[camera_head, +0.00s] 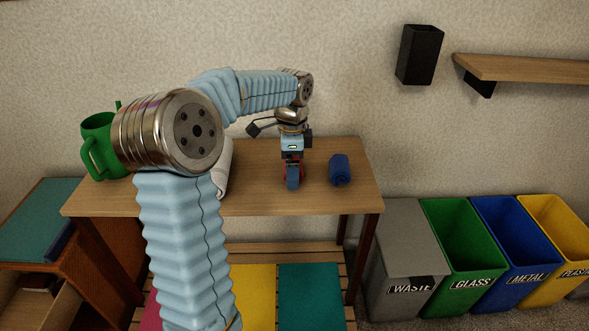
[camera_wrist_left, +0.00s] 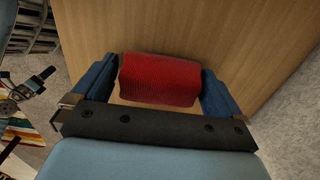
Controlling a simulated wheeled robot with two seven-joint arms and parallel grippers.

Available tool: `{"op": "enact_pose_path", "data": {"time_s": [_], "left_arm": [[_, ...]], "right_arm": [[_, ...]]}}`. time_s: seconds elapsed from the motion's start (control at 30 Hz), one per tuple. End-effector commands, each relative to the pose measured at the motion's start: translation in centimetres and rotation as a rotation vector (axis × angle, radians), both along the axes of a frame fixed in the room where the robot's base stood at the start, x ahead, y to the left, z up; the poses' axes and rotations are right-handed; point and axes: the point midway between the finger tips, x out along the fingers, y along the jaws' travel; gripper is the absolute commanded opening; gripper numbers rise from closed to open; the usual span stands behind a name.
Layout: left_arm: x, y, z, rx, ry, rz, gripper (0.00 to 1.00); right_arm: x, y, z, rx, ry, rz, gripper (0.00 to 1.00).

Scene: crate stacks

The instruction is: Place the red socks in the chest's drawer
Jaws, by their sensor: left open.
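The rolled red socks (camera_wrist_left: 159,80) lie on the wooden table in the left wrist view, between the two blue fingers of my left gripper (camera_wrist_left: 160,92). The fingers stand apart on either side of them; I cannot tell whether either one touches. In the head view my left gripper (camera_head: 292,182) points down at the table and hides most of the socks. The chest (camera_head: 104,245) stands at the left with a teal top. Its drawer (camera_head: 60,308) at the lower left appears pulled out, and only part of it shows. My right gripper is not in view.
The table (camera_head: 255,203) also holds rolled blue socks (camera_head: 340,170) to the right, a white rolled cloth (camera_head: 224,168) partly behind my arm, and a green mug-like container (camera_head: 97,150). Waste bins (camera_head: 407,240) stand right. A wall shelf (camera_head: 520,68) and black holder (camera_head: 420,55) are above.

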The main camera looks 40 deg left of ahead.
Motion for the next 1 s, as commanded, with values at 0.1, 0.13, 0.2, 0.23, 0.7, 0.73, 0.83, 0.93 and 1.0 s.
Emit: {"op": "enact_pose_path", "data": {"time_s": [0.1,0.13,0.2,0.23,0.7,0.73,0.83,0.93,1.0], "left_arm": [[0.0,0.0,0.0,0.000,0.000,0.000,1.00],[0.0,0.0,0.0,0.000,0.000,0.000,0.97],[0.0,0.0,0.1,0.000,0.000,0.000,0.86],[0.0,0.0,0.1,0.000,0.000,0.000,0.82],[0.0,0.0,0.3,0.000,0.000,0.000,0.50],[0.0,0.0,0.5,0.000,0.000,0.000,0.50],[0.1,0.0,1.3,0.001,-0.002,0.000,0.50],[0.1,0.0,2.8,0.001,-0.003,0.001,0.50],[-0.4,-0.2,3.9,0.001,-0.002,0.000,0.50]], "right_arm": [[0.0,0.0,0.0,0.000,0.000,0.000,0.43],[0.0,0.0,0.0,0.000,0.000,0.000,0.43],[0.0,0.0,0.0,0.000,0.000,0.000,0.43],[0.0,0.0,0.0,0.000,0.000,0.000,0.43],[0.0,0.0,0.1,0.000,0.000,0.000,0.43],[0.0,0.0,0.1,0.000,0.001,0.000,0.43],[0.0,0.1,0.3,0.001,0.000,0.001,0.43],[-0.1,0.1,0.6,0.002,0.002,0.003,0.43],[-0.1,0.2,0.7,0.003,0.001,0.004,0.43]]}}
